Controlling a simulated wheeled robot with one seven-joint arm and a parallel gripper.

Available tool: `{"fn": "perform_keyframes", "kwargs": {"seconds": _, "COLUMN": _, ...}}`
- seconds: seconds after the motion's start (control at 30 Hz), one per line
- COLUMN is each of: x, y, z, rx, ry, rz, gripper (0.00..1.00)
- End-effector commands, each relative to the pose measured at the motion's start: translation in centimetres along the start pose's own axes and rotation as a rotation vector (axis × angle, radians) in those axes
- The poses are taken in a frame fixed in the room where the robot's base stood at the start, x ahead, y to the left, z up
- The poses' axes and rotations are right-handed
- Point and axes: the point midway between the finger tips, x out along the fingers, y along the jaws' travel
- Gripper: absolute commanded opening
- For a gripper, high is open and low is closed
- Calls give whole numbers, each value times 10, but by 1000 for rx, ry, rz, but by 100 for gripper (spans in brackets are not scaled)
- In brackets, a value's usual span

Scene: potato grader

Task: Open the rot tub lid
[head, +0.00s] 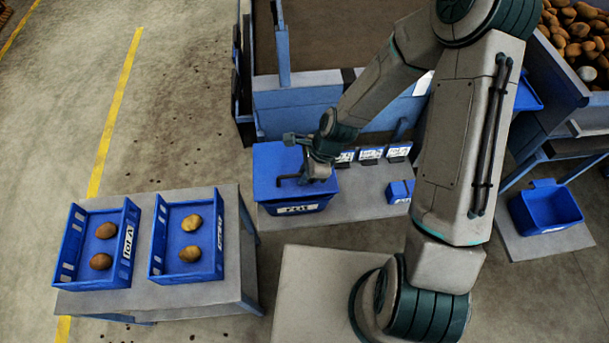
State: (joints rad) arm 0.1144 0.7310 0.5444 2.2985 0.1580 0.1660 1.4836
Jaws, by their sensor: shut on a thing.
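The rot tub (312,207) is a dark blue box with a white label on its front, standing on a grey platform in the middle. Its blue lid (272,160) lies over the top and looks closed; a small gap could not be made out from here. A dark bar-like handle (285,181) shows near the lid's front. My gripper (302,177) is down at the lid from the right, shut on the handle as far as I can see. The hand hides the lid's right part and the exact contact of the fingers.
Two blue crates (68,259) (157,254) with two potatoes each stand on a grey table (200,294) at left. A small blue box (399,191) and several labels are right of the tub. A blue bin (546,212) stands farther right. Floor at left is clear.

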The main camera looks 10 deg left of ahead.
Motion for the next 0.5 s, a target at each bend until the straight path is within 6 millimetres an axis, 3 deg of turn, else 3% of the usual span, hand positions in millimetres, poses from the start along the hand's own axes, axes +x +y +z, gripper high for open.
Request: {"fn": "perform_keyframes", "kwargs": {"seconds": 0.5, "x": -22, "y": -13, "z": 9, "rx": -1, "ry": 0, "rz": -8, "gripper": 0}}
